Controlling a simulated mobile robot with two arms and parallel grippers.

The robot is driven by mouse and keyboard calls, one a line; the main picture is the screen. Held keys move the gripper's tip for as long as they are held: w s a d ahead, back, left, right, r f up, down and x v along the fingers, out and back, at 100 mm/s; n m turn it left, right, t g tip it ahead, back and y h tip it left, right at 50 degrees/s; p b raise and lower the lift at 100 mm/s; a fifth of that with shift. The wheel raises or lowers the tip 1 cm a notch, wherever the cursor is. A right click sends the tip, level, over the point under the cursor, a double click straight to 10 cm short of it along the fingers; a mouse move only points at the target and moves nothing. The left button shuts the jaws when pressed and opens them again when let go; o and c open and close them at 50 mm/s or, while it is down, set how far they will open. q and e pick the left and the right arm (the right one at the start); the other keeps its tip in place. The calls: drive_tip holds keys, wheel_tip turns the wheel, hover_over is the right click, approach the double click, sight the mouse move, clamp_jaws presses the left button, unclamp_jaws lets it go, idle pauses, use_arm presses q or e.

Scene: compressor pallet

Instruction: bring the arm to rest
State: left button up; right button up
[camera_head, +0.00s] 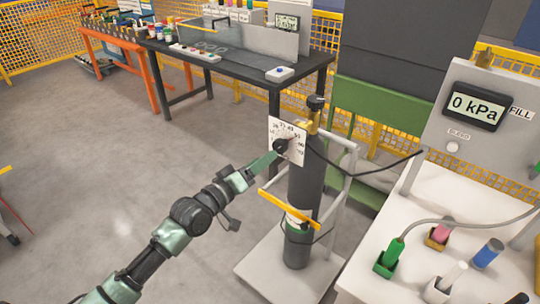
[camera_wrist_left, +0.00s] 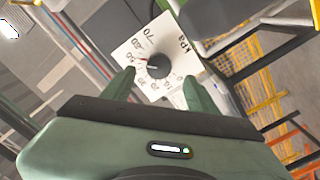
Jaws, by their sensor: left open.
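My left gripper (camera_head: 264,164) reaches in from the left in the head view, in front of the white dial plate (camera_head: 288,140) on the dark gas cylinder (camera_head: 304,193). In the left wrist view, the two green fingers of the gripper (camera_wrist_left: 163,92) are spread apart with nothing held between them. The dial plate (camera_wrist_left: 147,52) shows just beyond the fingertips, with a black knob (camera_wrist_left: 157,66) at its centre. I cannot tell whether a fingertip touches the plate. My right gripper is not in view.
The cylinder stands on a pale wheeled base (camera_head: 262,262). A white bench (camera_head: 380,280) with a gauge reading 0 kPa (camera_head: 477,105) and several colored fittings is at right. A dark worktable (camera_head: 240,68) stands behind.

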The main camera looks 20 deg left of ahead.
use_arm(q)
drive_tip(key=shift+s+a, duration=0.2)
drive_tip(key=shift+s, duration=0.3)
